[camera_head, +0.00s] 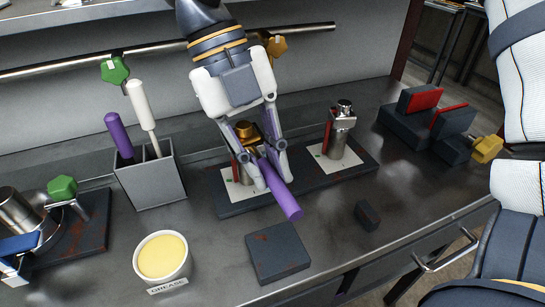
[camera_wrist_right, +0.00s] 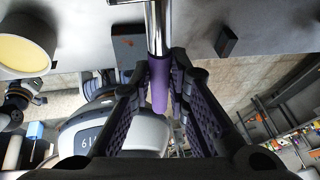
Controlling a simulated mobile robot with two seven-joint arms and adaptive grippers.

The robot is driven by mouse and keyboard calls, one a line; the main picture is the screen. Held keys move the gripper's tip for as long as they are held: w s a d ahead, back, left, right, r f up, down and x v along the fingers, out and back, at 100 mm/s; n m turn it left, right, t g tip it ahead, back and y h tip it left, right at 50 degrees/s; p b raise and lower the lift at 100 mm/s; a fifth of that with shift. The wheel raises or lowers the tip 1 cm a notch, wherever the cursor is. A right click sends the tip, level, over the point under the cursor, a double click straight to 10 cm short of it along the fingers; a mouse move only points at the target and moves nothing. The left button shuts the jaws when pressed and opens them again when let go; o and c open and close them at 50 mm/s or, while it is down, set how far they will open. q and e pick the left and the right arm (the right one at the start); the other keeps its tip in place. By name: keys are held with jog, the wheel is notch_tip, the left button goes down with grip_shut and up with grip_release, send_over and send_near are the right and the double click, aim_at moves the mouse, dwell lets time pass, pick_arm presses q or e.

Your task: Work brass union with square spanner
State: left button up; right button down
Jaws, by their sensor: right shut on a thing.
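The brass union (camera_head: 246,131) stands on a white plate with a red part beside it, on a dark base block (camera_head: 310,182) on the bench. My right gripper (camera_head: 271,178) reaches down in front of it, shut on a purple-handled tool (camera_head: 288,203), which I take for the square spanner. In the right wrist view the purple handle (camera_wrist_right: 160,88) lies between my fingers, and its bright metal shaft (camera_wrist_right: 154,25) runs upward out of frame. My gripper hides the tool's far end in the head view, so I cannot tell whether it touches the union. My left gripper is not in view.
A steel fitting (camera_head: 343,112) stands on the same base to the right. A grey holder (camera_head: 152,183) with purple and white handles stands left. A grease tub (camera_head: 162,258), a dark block (camera_head: 277,252) and a small block (camera_head: 367,216) are in front. Red-faced blocks (camera_head: 410,115) lie right.

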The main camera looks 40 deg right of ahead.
jog(key=a+m+y, duration=0.1)
jog(key=m, duration=0.1)
jog(key=w+a+m+y, duration=0.1)
jog(key=a+m, duration=0.1)
jog(key=shift+w+a+m, duration=0.15)
jog(key=shift+a+m, duration=0.1)
jog(key=shift+m, duration=0.15)
dwell(0.4)
notch_tip(320, 180, up, 7)
jog(key=shift+d+n, duration=0.15)
jog(key=shift+n, duration=0.15)
dwell(0.9)
dwell(0.4)
